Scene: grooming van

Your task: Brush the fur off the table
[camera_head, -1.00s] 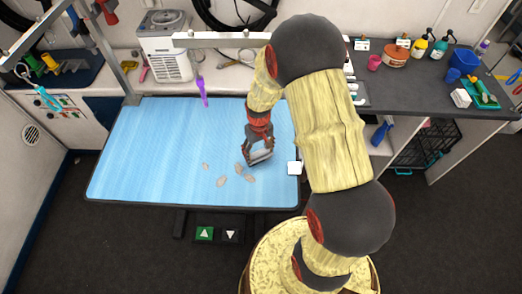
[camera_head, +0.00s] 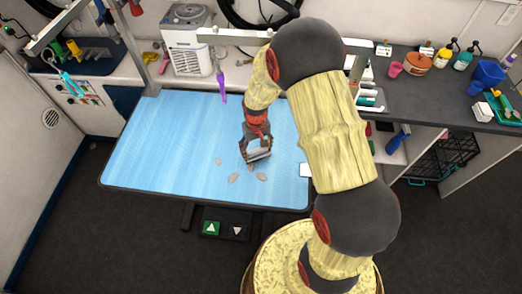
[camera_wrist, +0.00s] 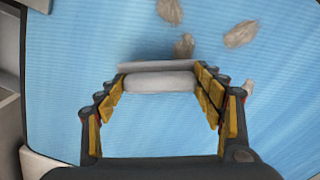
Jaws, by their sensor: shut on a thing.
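The grooming table (camera_head: 150,165) has a light blue ribbed top with a dark rim. Several small grey-beige fur tufts lie on it; one tuft (camera_head: 217,162) is to the left of my gripper and another (camera_head: 233,177) is in front of it. In the wrist view, tufts such as this one (camera_wrist: 240,34) lie beyond the fingertips. My gripper (camera_head: 257,154) is over the right half of the table, shut on a pale grey bar-shaped tool, seemingly a brush (camera_wrist: 160,82), held crosswise between the fingers. I cannot tell whether it touches the tabletop.
A purple tool (camera_head: 221,86) hangs above the table's back edge. A white machine (camera_head: 188,42) stands behind. The dark counter (camera_head: 430,95) at the right holds bottles, a pink cup and a blue tub. The table's left half is clear.

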